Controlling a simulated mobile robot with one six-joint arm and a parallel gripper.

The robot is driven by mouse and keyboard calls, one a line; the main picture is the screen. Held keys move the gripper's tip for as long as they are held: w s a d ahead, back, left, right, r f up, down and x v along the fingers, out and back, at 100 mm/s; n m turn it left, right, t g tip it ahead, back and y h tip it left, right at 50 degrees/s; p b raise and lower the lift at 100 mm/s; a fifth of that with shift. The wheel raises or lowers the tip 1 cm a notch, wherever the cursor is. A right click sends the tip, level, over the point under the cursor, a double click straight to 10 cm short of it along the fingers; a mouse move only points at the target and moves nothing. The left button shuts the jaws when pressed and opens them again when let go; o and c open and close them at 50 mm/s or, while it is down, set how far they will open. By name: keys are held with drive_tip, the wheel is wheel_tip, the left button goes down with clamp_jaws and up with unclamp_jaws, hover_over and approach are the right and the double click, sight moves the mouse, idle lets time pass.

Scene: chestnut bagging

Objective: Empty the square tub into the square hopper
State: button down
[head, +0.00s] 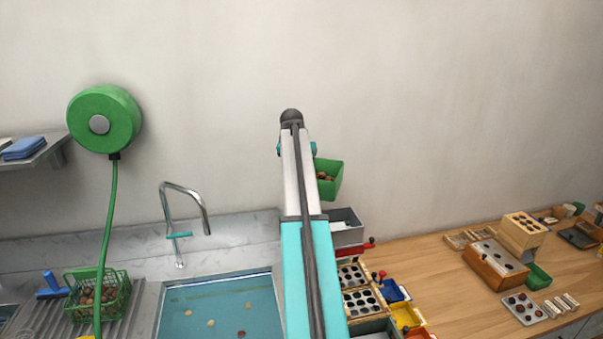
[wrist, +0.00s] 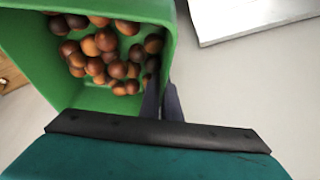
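The green square tub (head: 330,189) is up in the air beside my arm in the head view, with brown chestnuts in it. In the wrist view the tub (wrist: 35,45) fills the upper left and holds many chestnuts in a heap. My gripper (wrist: 163,95) has its two dark fingers on either side of the tub's right wall, shut on it. In the head view my arm hides the gripper. A grey open box (head: 348,238), which looks like the square hopper, stands below the tub; my arm may hide part of it.
A sink (head: 220,310) with a tap (head: 187,200) lies left of my arm. A green basket (head: 98,297) of chestnuts stands further left. Sorting trays (head: 357,290) and coloured bins (head: 405,315) are right of the arm. The wooden table (head: 430,265) has clear room mid-right.

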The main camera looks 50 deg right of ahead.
drive_tip(key=shift+r+t, duration=0.15)
drive_tip(key=shift+t, duration=0.15)
drive_tip(key=shift+r+m+t+y, duration=0.2)
drive_tip(key=shift+r+t+y, duration=0.2)
drive_tip(key=shift+t, duration=0.45)
drive_tip(key=shift+r+m+t+y, duration=0.25)
drive_tip(key=shift+r+t, duration=0.25)
drive_tip(key=shift+t, duration=0.35)
drive_tip(key=shift+r+t+y+b, duration=0.35)
drive_tip(key=shift+t+b, duration=0.2)
drive_tip(key=shift+t, duration=0.15)
drive_tip(key=shift+s+d+r+m+t+y+b, duration=0.25)
drive_tip(key=shift+s+r+t+b, duration=0.3)
drive_tip(key=shift+t+b, duration=0.15)
drive_tip(key=shift+s+d+r+m+t+y+b, duration=0.15)
drive_tip(key=shift+s+r+m+t+b, duration=0.2)
drive_tip(key=shift+r+t+b, duration=0.4)
drive_tip(key=shift+s+d+r+m+t+y+b, duration=0.2)
drive_tip(key=shift+s+r+t+b, duration=0.15)
drive_tip(key=shift+s+t+b, duration=0.35)
drive_tip(key=s+d+r+m+t+b, duration=0.1)
drive_tip(key=s+d+m+t+b, duration=0.2)
drive_tip(key=s+t+b, duration=0.7)
drive_tip(key=shift+s+d+y+b, duration=0.4)
drive_tip(key=shift+d+b, duration=0.5)
drive_tip(key=shift+b, duration=1.05)
drive_tip(key=shift+m, duration=0.25)
drive_tip(key=shift+w+a+r, duration=0.1)
